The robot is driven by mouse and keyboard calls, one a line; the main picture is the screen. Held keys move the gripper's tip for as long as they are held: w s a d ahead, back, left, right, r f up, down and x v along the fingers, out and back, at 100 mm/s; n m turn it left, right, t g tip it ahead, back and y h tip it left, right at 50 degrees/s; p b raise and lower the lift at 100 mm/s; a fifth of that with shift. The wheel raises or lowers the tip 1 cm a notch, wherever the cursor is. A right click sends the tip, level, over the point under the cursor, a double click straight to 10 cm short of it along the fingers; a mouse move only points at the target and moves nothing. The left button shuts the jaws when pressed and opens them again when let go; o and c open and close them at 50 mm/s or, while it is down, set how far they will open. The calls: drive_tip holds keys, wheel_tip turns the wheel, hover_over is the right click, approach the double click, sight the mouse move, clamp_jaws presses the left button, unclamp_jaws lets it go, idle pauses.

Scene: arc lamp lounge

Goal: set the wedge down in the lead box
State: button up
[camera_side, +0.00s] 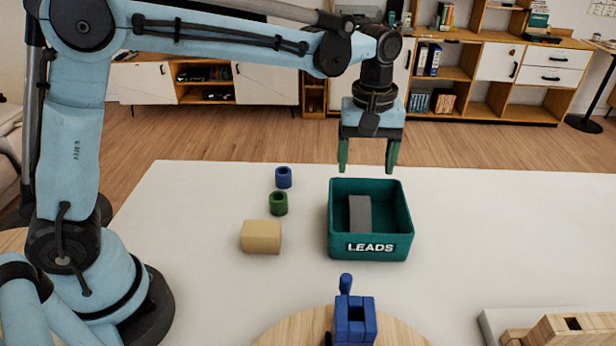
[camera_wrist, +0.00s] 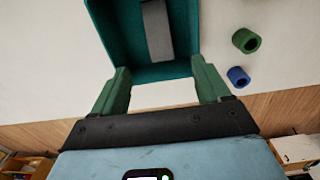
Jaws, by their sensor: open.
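The lead box (camera_side: 398,248) is a dark teal open box marked "LEADS" on the white table; it also shows at the top of the wrist view (camera_wrist: 104,40). A grey piece, which looks like the wedge (camera_side: 360,213), is inside the box, apart from my gripper. The wrist view shows the wedge as a long grey shape (camera_wrist: 157,30), cut off by the top edge. I cannot tell whether it lies flat or leans. My gripper (camera_side: 367,166) is above the back of the box with its green fingers spread. Nothing is between the fingertips (camera_wrist: 160,78).
A blue ring (camera_side: 284,177), a green ring (camera_side: 278,203) and a tan block (camera_side: 261,237) stand left of the box. A blue holder (camera_side: 354,322) sits on a round wooden board in front. A wooden piece (camera_side: 560,332) is at front right. Table right of the box is clear.

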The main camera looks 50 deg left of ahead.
drive_tip(key=s+a+m+t, duration=0.7)
drive_tip(key=s+a, duration=0.4)
drive_tip(key=s, duration=0.3)
drive_tip(key=shift+s+m, duration=0.35)
drive_tip(key=shift+m, duration=0.55)
